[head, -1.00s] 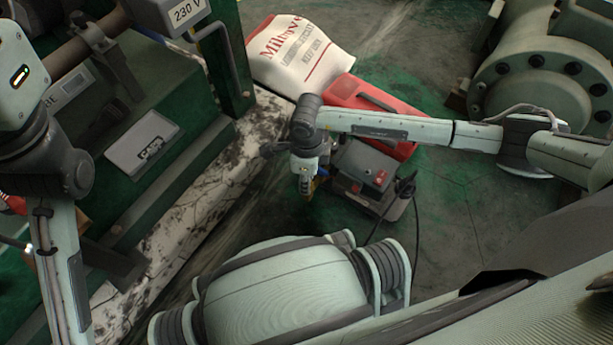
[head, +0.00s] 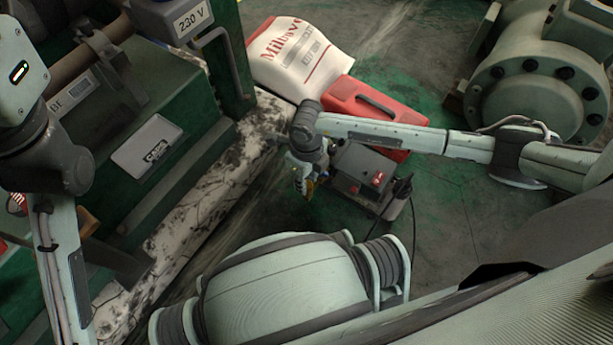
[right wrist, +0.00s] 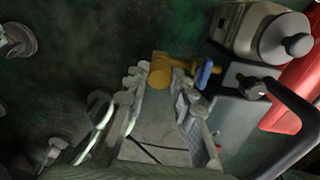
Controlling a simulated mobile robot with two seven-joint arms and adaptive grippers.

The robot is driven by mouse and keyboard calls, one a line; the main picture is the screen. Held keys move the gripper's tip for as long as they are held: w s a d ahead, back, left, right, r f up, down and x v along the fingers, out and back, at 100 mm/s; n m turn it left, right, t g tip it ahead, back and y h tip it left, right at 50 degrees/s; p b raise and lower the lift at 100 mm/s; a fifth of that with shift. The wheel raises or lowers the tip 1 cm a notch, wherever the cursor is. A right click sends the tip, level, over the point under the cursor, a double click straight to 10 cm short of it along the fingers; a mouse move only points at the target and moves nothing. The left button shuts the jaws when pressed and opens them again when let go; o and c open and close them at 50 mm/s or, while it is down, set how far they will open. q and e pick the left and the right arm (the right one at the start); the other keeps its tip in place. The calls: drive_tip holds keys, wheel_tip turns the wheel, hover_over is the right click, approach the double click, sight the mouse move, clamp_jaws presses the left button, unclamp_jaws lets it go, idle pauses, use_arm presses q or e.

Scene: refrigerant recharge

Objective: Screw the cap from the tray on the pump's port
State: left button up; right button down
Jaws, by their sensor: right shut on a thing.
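The pump (head: 362,170) is a dark grey box with red marks on top, standing on the green floor. It fills the right side of the right wrist view (right wrist: 232,112). My right gripper (right wrist: 160,78) is shut on a yellow, brass-like round piece, apparently the cap (right wrist: 158,70). The cap is at the pump's side, in line with a yellow fitting that has a blue handle (right wrist: 204,74). I cannot tell whether its thread is engaged. In the head view my right gripper (head: 304,184) hangs just left of the pump. My left gripper and the tray are not seen.
A red case (head: 375,115) and a white bag (head: 298,58) lie behind the pump. A black hose (head: 411,215) runs beside it. A green machine (head: 190,95) on a pale, stained plinth stands left. A large flanged machine (head: 530,95) stands at the back right.

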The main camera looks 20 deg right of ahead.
idle(0.3)
drive_tip(key=shift+m+p, duration=0.6)
drive_tip(key=shift+m, duration=0.5)
drive_tip(key=c, duration=1.2)
unclamp_jaws()
drive_tip(key=shift+f, duration=0.1)
wheel_tip(320, 180, up, 12)
drive_tip(key=shift+r, duration=0.1)
drive_tip(key=shift+d, duration=0.1)
